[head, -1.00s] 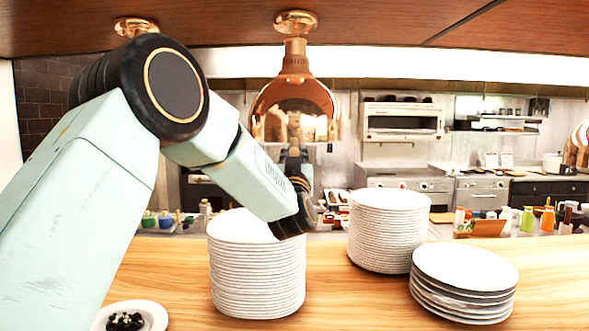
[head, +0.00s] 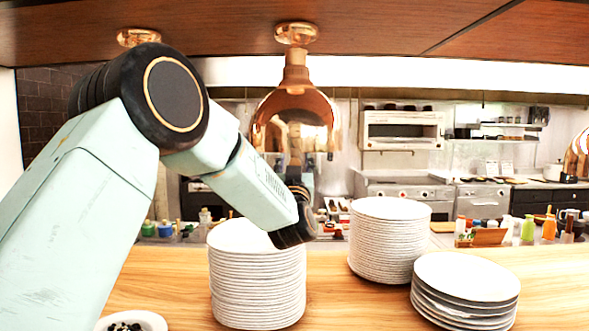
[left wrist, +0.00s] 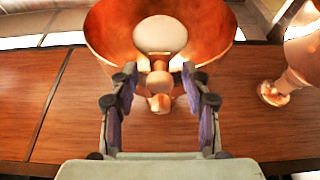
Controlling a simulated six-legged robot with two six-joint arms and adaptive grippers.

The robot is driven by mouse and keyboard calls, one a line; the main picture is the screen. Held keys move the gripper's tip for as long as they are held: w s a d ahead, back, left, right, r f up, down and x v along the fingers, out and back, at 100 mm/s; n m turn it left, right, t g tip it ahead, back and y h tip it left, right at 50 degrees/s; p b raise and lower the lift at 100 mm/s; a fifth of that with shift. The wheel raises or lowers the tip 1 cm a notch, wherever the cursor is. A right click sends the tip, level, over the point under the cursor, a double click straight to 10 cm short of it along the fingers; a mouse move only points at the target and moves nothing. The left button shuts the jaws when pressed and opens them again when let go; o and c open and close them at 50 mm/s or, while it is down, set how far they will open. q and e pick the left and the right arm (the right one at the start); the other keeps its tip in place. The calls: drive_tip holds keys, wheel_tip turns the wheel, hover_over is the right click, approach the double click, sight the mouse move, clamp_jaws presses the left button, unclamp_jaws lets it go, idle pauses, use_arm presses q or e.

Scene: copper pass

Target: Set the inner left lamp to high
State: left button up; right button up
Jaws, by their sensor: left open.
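A copper heat lamp (head: 270,125) hangs from the ceiling in the middle of the head view and appears to be the inner left lamp. In the left wrist view, my left gripper (left wrist: 160,92) is open. The copper shade (left wrist: 105,32) lies beyond its fingers, with a pale round patch on it. Small copper parts of the lamp show between the fingers, with gaps on both sides. I cannot tell the lamp's setting. My right gripper is not in view.
Plate stacks stand on the wooden counter (head: 365,305): one below my left wrist (head: 255,285), one behind (head: 385,250), and a lower one at right (head: 465,280). Another copper lamp (left wrist: 305,50) hangs at right in the wrist view. The wooden ceiling (head: 400,25) is above.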

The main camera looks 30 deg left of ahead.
use_arm(q)
drive_tip(key=v, duration=1.2)
drive_tip(key=shift+a+r, duration=0.1)
